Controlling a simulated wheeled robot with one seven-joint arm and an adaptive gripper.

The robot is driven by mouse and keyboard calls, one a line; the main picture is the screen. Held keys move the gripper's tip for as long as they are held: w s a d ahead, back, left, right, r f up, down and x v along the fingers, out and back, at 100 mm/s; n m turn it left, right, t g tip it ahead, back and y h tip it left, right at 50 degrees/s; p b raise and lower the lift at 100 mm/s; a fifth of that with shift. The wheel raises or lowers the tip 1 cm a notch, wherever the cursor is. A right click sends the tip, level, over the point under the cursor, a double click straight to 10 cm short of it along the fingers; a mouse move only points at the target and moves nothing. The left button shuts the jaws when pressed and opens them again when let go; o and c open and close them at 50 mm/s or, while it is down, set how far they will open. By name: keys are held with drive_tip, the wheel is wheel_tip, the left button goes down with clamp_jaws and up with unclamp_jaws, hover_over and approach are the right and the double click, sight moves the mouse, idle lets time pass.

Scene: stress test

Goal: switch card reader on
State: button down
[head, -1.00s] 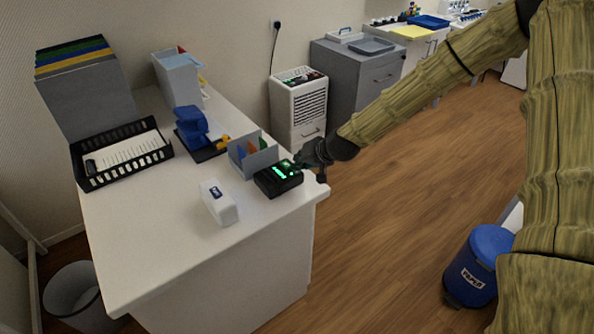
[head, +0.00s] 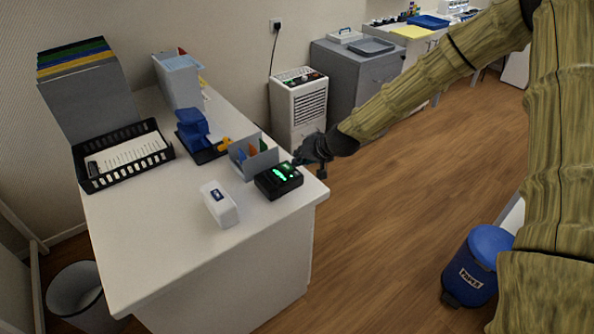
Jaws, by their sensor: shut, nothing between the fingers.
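The card reader (head: 277,183) is a small black box with lit green marks on its top. It sits near the right edge of the white desk (head: 160,240). My gripper (head: 300,160) is at the reader's far right side, just above the desk edge, and is shut with nothing in it. At this size I cannot tell whether its fingertips touch the reader.
A grey holder with coloured cards (head: 253,156) stands right behind the reader. A white box (head: 219,204) is to its left. A blue device (head: 196,130) and a black tray (head: 122,157) are further left. A blue bin (head: 477,266) stands on the floor at right.

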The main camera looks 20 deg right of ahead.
sight(299, 173)
wheel_tip(299, 173, up, 4)
drive_tip(key=p, duration=0.2)
drive_tip(key=shift+r+p, duration=0.25)
drive_tip(key=shift+p, duration=0.05)
